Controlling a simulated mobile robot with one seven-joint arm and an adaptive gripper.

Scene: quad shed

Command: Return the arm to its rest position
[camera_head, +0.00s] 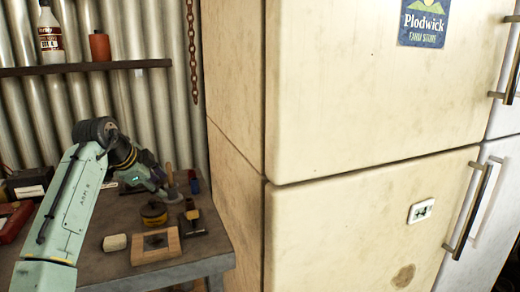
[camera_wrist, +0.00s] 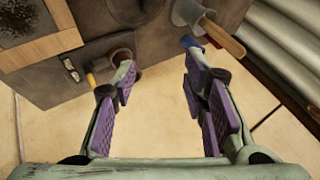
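My pale green arm comes in from the lower left of the head view and bends at a dark elbow joint. My gripper (camera_head: 172,190) hangs over the back part of the workbench, near the fridge side. In the wrist view my gripper (camera_wrist: 160,78) is open. Its two purple-padded fingers stand well apart, with nothing held between them. The bench top and a beige surface show beyond them. From the head view the fingertips are small and partly lost among the bench items.
The workbench (camera_head: 100,266) holds a wooden-framed block (camera_head: 155,246), a pale lump (camera_head: 115,243), a yellow-and-black round item (camera_head: 153,213) and a wooden-handled tool (camera_wrist: 222,38). The beige fridge (camera_head: 360,100) stands close at right. A shelf (camera_head: 85,68) with a bottle (camera_head: 50,35) is above.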

